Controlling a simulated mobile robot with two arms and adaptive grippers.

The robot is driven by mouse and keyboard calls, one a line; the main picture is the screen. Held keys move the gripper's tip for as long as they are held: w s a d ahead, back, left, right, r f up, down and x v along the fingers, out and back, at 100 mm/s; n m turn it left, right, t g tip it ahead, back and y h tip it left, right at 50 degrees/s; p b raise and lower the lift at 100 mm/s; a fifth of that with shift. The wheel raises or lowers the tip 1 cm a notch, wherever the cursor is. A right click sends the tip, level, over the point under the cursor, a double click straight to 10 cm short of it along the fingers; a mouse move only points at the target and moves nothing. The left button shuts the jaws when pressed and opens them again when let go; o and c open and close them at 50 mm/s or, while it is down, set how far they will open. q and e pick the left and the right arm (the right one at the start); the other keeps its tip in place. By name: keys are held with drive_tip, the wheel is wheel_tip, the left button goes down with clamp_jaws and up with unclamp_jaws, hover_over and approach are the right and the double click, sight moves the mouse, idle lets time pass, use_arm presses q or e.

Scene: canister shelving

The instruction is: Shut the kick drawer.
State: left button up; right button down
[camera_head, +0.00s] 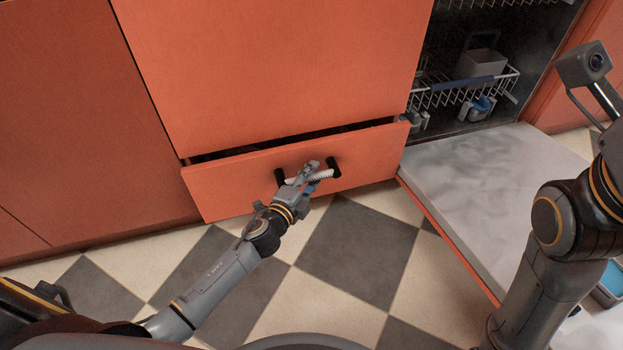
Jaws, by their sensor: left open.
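The kick drawer (233,183) is the low orange front at the base of the cabinet. It stands slightly open, with a dark gap along its top edge. Its bar handle (323,175) has black mounts and a pale ribbed grip. My left gripper (307,178) is at the handle, in front of the drawer. Its jaws are open, and it hides part of the handle; I cannot tell whether it touches. My right arm rises at the right edge, and its gripper is not in view.
An open dishwasher with a wire rack (462,92) is to the right. Its lowered door (470,175) sticks out over the floor beside the drawer. The checkered floor (355,245) before the drawer is clear apart from my left arm.

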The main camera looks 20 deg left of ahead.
sight(305, 165)
use_arm(q)
drive_tip(key=shift+w, duration=0.15)
clamp_jaws()
drive_tip(key=w+a, duration=0.1)
drive_tip(key=w, duration=0.1)
drive_tip(key=w+a, duration=0.1)
drive_tip(key=shift+w+a+r, duration=0.1)
drive_tip(key=shift+w+a, duration=0.25)
drive_tip(key=shift+w, duration=0.05)
unclamp_jaws()
drive_tip(key=shift+d, duration=0.1)
drive_tip(key=shift+s, duration=0.1)
